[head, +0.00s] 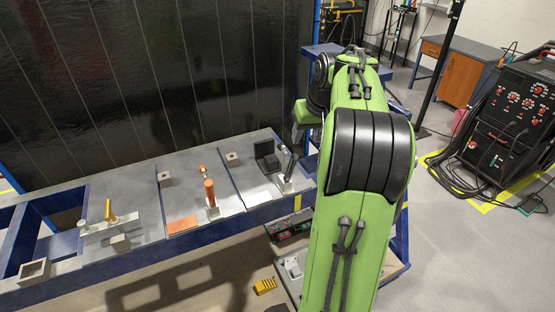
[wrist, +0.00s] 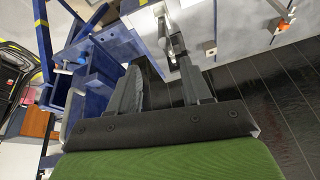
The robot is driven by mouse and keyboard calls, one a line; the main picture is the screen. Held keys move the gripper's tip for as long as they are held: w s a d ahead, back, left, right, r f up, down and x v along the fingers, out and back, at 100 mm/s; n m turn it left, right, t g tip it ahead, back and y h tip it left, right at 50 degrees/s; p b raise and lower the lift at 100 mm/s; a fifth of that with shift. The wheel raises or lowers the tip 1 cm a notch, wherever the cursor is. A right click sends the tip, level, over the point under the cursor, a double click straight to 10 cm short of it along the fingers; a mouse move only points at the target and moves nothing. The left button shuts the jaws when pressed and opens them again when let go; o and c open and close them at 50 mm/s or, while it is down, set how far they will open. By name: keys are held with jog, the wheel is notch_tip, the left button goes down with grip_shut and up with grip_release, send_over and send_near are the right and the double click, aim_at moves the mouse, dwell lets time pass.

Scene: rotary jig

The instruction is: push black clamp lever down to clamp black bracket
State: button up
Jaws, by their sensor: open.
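The black bracket (head: 267,157) stands on the fixture table in the head view, toward its right end. The black clamp lever (head: 291,165) rises steeply from a pale clamp base (head: 285,184) just right of the bracket. In the wrist view the lever (wrist: 176,46) shows beyond my fingertips, nearer the right finger. My gripper (wrist: 161,80) is open, with nothing seen between its fingers. I cannot tell whether it touches the lever. I cannot make out the bracket clearly in the wrist view.
Left of the bracket stand an orange-handled clamp (head: 210,192) with an orange plate (head: 182,225), and a yellow-handled clamp (head: 108,211). A dark panelled wall (head: 150,80) rises behind the table. A blue frame (wrist: 95,85) shows left of my fingers in the wrist view.

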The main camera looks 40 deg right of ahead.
send_near(292, 171)
jog(key=x, duration=0.5)
jog(key=w+b+x, duration=0.1)
jog(key=x, duration=0.1)
jog(key=shift+w+d, duration=0.1)
jog(key=shift+d, duration=0.2)
jog(key=shift+r, duration=0.1)
grip_shut()
